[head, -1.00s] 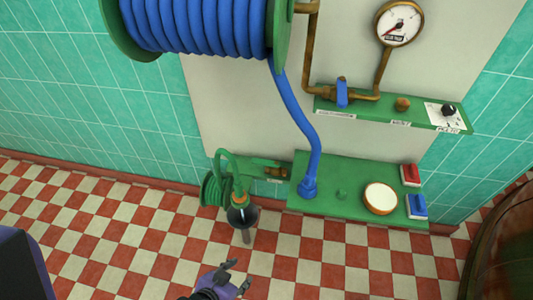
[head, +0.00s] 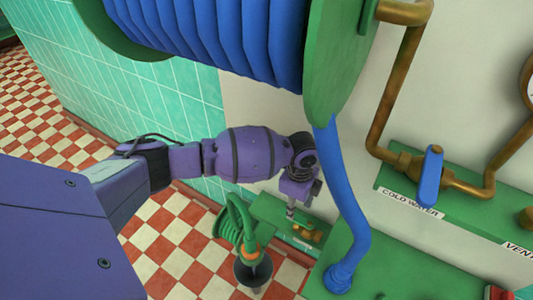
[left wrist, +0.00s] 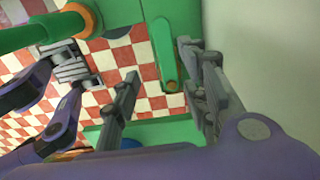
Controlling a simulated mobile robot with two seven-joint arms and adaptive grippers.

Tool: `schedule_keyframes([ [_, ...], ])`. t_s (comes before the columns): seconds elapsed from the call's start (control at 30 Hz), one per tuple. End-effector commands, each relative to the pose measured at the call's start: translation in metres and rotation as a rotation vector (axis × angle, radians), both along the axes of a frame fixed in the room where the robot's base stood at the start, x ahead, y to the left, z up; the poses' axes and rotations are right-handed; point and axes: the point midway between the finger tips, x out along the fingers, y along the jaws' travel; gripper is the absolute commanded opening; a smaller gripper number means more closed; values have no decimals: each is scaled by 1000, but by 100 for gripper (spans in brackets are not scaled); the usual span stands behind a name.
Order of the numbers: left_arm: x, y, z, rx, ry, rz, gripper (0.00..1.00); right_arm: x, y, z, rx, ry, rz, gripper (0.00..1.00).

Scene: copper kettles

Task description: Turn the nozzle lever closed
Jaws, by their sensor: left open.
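A green lever bar (left wrist: 163,52) with a small orange fitting at its lower end shows in the left wrist view; I take it for the nozzle lever. In the head view a small brass fitting (head: 308,233) sits on the low green shelf, near a white label. My left gripper (head: 291,210) points down just above this shelf, and my wrist hides part of it. In the left wrist view my left gripper (left wrist: 160,62) is open, with grey fingers on both sides of the bar. I cannot tell whether they touch it. My right gripper is in neither current view.
A green hose (head: 232,222) with an orange collar and dark nozzle cone (head: 253,271) stands close left of the shelf. A thick blue hose (head: 346,200) hangs to the right from the big reel (head: 337,60). A blue cold water lever (head: 430,175) is farther right.

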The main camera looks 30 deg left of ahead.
Motion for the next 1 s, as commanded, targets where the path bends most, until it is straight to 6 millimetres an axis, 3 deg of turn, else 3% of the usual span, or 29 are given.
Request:
schedule_keyframes([
  [0.17,10,5,3,20,3,-17,41,4,0,0,-1,-8,2,30],
  [0.63,11,4,-61,17,-2,-15,41,-16,-1,-15,-3,31,-4,30],
  [1.0,12,4,-66,18,-4,-15,39,-5,1,-11,1,12,-1,30],
])
